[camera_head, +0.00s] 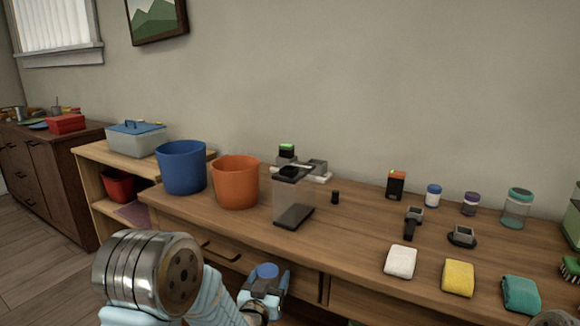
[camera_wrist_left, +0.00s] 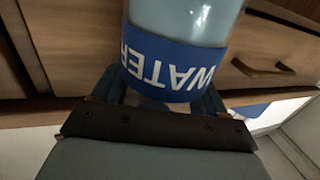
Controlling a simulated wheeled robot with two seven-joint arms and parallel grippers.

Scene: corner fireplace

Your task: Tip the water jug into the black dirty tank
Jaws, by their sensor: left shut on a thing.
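My left gripper (camera_head: 264,287) is low in front of the wooden counter, below its front edge. It is shut on the water jug, whose round blue top (camera_head: 267,270) shows between the fingers. In the left wrist view the jug (camera_wrist_left: 185,58) is a clear bottle with a blue band reading WATER, upside down in the picture. The gripper's fingers (camera_wrist_left: 165,98) are on both sides of it. A clear, smoky tank with a black rim and black base (camera_head: 294,200), likely the dirty tank, stands upright on the counter. My right gripper is not in view.
A blue bucket (camera_head: 181,167) and an orange bucket (camera_head: 236,182) stand left of the tank. Small jars, gadgets and folded cloths (camera_head: 458,278) lie to the right. The counter's front edge and drawers (camera_head: 225,250) are close to my left arm.

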